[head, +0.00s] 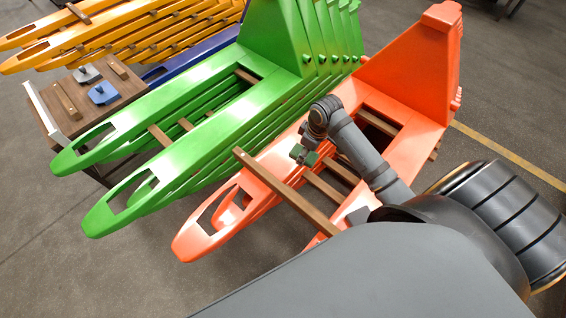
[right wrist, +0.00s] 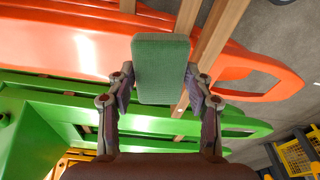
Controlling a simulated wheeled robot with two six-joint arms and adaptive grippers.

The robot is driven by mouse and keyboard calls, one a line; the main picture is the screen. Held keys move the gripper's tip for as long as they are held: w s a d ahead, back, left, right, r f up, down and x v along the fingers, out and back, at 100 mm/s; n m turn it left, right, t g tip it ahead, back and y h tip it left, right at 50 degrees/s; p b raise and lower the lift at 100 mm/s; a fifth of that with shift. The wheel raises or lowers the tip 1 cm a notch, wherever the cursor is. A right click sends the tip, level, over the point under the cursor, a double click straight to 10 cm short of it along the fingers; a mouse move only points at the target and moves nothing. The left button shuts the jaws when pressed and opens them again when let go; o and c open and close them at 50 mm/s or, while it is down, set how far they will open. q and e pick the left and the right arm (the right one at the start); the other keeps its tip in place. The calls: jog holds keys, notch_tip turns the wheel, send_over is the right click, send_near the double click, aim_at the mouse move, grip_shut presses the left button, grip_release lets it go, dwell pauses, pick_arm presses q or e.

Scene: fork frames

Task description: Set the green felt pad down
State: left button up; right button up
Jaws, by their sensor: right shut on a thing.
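The green felt pad (right wrist: 162,68) is a flat rounded rectangle held between the two fingers of my right gripper (right wrist: 160,95) in the right wrist view. In the head view my right gripper (head: 305,155) is over the orange fork frames (head: 275,160), and the pad (head: 311,158) shows as a small green patch at its tip. The fingers are shut on the pad's sides. The gap between the pad and the frames below cannot be judged. My left gripper is not in view.
Wooden bars (head: 285,192) lie across the orange frames. Stacked green fork frames (head: 170,165) stand to the left, yellow ones (head: 120,25) beyond. A wooden-topped cart (head: 122,92) at the far left carries a blue block (head: 103,94), a grey block (head: 87,74) and wood strips.

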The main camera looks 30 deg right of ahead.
jog(key=shift+s+d+f+n+b, duration=0.3)
jog(key=shift+d+f+n+b, duration=0.4)
jog(key=shift+d+n+b, duration=0.3)
jog(key=shift+s+a+r+n, duration=0.1)
jog(key=shift+s+r+n, duration=0.1)
jog(key=shift+r+n, duration=0.15)
jog(key=shift+w+a+f, duration=0.1)
jog(key=shift+w+f, duration=0.05)
jog(key=shift+w, duration=0.15)
jog(key=w+a+f+b, duration=0.25)
jog(key=w+f, duration=0.25)
jog(key=w, duration=0.4)
send_over(280, 157)
jog(key=f, duration=0.4)
jog(key=shift+s+d, duration=0.3)
jog(key=shift+s, duration=0.1)
jog(key=shift+w+a+f+b, duration=0.15)
jog(key=shift+f+b, duration=0.2)
notch_tip(280, 157, down, 3)
jog(key=shift+f, duration=0.1)
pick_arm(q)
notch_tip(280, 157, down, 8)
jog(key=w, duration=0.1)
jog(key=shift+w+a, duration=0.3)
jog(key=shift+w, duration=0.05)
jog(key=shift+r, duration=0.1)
